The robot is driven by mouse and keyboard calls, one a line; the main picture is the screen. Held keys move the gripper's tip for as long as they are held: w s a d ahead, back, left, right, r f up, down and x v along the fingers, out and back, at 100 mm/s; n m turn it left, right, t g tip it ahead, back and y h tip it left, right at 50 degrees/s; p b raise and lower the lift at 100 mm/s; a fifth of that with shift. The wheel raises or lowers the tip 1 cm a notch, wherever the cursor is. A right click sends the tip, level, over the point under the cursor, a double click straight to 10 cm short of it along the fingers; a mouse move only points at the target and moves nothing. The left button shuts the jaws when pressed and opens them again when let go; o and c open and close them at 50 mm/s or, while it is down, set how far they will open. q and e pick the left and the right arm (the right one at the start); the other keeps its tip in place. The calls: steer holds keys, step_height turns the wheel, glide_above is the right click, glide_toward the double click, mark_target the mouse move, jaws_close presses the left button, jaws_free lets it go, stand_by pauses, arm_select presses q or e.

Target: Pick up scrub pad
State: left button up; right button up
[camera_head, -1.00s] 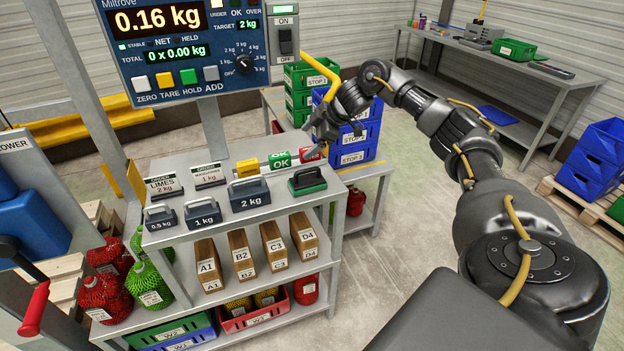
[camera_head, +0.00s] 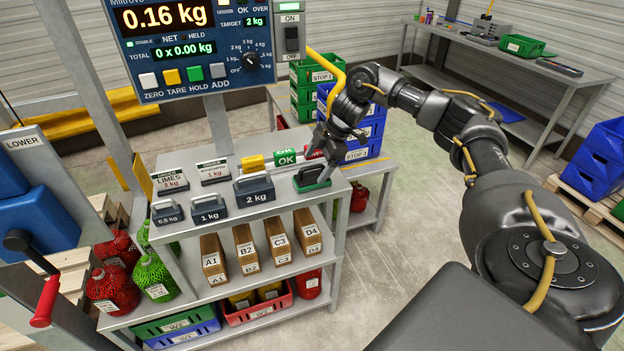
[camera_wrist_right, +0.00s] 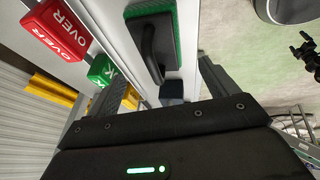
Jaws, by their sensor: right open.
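The scrub pad (camera_head: 315,185), a green pad with a black back and handle, lies on the right end of the shelf unit's top, beside the 2 kg weight. The jaws are open and empty. Whether a finger touches the handle cannot be told. My left gripper is not in view.
Weights marked 2 kg (camera_head: 254,188), 1 kg (camera_head: 209,211) and 0.5 kg (camera_head: 168,213) stand left of the pad. A green OK block (camera_head: 286,156) and a red OVER block (camera_wrist_right: 56,28) sit behind it. The scale display (camera_head: 205,45) rises at the back left.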

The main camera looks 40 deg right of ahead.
mark_target(308, 178)
steer(key=shift+a+f+p, duration=0.15)
steer(key=shift+f+p, duration=0.15)
steer(key=shift+f, duration=0.05)
steer(key=p+x, duration=0.1)
steer(key=x, duration=0.3)
steer(key=shift+w+f, duration=0.1)
steer(key=shift+f, duration=0.2)
steer(key=shift+c, duration=0.3)
steer(key=c, duration=1)
steer(key=shift+r, duration=0.1)
steer(key=shift+c, duration=0.2)
